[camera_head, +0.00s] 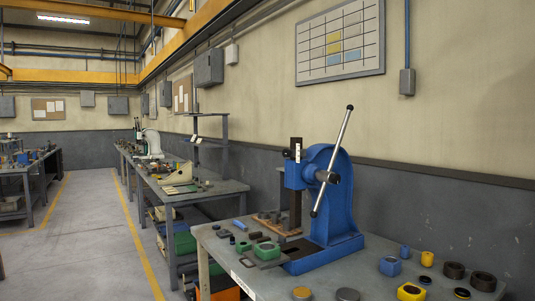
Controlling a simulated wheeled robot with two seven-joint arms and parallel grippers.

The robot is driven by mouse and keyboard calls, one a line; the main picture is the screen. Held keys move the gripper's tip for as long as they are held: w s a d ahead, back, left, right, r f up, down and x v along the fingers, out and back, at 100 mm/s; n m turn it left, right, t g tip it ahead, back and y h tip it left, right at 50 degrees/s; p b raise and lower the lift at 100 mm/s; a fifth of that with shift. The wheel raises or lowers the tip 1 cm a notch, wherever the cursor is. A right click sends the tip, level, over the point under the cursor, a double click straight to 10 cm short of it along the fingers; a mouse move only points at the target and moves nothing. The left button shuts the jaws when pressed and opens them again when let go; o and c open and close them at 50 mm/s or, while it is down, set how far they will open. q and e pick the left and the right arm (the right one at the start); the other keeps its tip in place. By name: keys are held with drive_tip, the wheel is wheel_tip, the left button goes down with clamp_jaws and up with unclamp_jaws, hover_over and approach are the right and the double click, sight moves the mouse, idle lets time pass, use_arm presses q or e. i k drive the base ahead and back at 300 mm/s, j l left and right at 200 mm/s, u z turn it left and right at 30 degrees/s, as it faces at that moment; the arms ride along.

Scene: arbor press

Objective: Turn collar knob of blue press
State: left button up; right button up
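The blue press (338,205) stands on the near workbench, right of the picture's middle. Its long silver lever (331,160) runs diagonally, from a dark ball at the upper right to its lower end beside the blue body. A dark round hub (330,177), which may be the collar knob, shows where the lever crosses the press head; its details are too small to tell. A dark vertical ram (296,190) stands at the left of the head. Neither of my grippers is in view.
The near workbench (225,250) carries green, blue and yellow blocks and dark rings around the press. Another long bench (190,190) stands behind it. Open floor (85,240) lies at left. A wall with a chart (340,42) rises behind the press.

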sight(286, 153)
drive_tip(key=i+j, duration=0.15)
drive_tip(key=j, duration=0.25)
drive_tip(key=i+j+z, duration=0.1)
drive_tip(key=j, duration=0.3)
drive_tip(key=i+j, duration=0.25)
drive_tip(key=j, duration=0.15)
drive_tip(key=i+j, duration=0.15)
drive_tip(key=j, duration=0.25)
drive_tip(key=i+j+z, duration=0.1)
drive_tip(key=j, duration=0.3)
drive_tip(key=i, duration=0.05)
